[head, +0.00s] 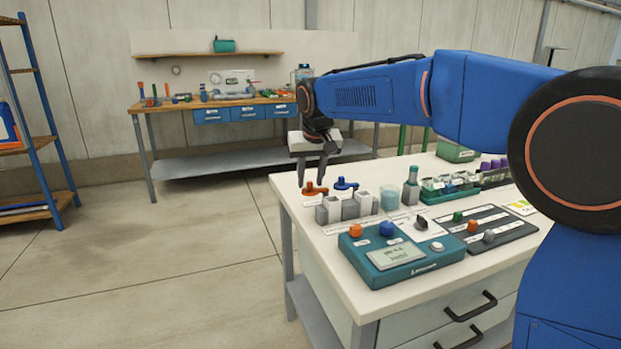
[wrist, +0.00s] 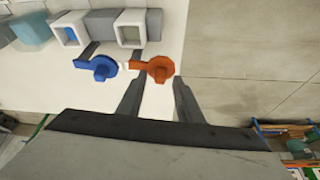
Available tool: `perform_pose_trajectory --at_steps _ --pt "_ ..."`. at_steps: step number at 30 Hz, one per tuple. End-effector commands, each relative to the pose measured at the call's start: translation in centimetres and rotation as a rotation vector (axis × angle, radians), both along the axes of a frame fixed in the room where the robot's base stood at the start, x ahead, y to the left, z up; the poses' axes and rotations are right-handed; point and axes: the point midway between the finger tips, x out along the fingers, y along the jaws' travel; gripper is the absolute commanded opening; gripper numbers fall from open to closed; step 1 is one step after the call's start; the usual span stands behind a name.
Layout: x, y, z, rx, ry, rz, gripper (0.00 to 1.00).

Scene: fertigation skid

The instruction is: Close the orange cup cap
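The orange cup cap (head: 313,188) is a round disc with a small side tab, near the table's far left corner. It also shows in the wrist view (wrist: 160,69). It stands beside a white square cup (head: 331,209), whose top is uncovered in the wrist view (wrist: 130,30). A dark hinge arm reaches from near that cup toward the cap; the exact joint is unclear. My gripper (head: 311,180) is open, pointing down at the orange cap. In the wrist view its fingers (wrist: 158,88) are apart at either side of the cap's near edge; contact cannot be told.
A blue cap (head: 345,184) sits next to the orange one, beside a second white cup (head: 363,201). A teal meter box (head: 395,262) with orange and blue knobs lies in front. Floor left of the table is free.

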Motion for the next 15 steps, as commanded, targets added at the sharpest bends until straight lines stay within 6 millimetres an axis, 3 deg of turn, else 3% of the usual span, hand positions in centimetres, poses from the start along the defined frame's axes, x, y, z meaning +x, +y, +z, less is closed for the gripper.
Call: perform_pose_trajectory --at_steps 2,6,15 --pt "0.0 0.0 0.01 0.0 0.0 0.0 0.33" --pt "-0.01 0.0 0.02 0.0 0.0 0.0 0.0" --pt "-0.06 -0.05 0.03 0.0 0.0 0.011 0.0"
